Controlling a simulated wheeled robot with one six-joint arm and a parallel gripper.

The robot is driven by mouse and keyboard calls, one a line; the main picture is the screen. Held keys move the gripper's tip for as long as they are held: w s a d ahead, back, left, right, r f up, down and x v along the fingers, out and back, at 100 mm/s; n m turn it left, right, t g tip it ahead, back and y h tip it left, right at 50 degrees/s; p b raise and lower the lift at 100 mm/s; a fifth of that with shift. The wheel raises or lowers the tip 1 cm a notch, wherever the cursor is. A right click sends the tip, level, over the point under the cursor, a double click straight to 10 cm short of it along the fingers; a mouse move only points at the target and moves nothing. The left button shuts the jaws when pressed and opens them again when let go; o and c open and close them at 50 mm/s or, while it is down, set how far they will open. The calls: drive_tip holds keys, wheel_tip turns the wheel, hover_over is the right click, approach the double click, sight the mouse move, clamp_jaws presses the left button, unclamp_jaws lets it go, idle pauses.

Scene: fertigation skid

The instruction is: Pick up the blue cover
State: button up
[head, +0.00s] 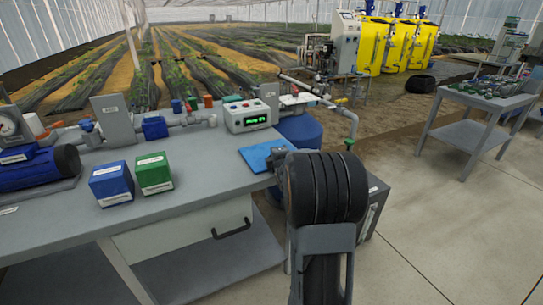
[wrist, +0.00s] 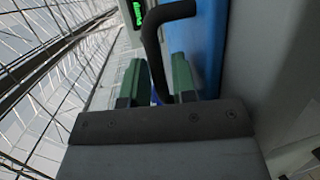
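The blue cover (head: 257,157) is a flat blue plate at the right end of the grey bench, partly hidden behind my arm. In the wrist view the blue cover (wrist: 207,45) is a blue face along the right, beside a bent black handle (wrist: 152,45). My gripper (wrist: 160,85) has its two green fingers on either side of the handle's lower part, with a narrow space between them. Whether the fingers press on the handle is not clear. In the head view my dark wrist hides most of the gripper.
A control box (head: 248,115) with a green display stands behind the cover. A blue box (head: 111,184) and a green box (head: 154,173) stand on the bench to the left. Pipes (head: 325,97) rise behind the bench's right end. Open floor lies to the right.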

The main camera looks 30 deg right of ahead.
clamp_jaws()
drive_tip(key=shift+r, duration=0.1)
idle(0.6)
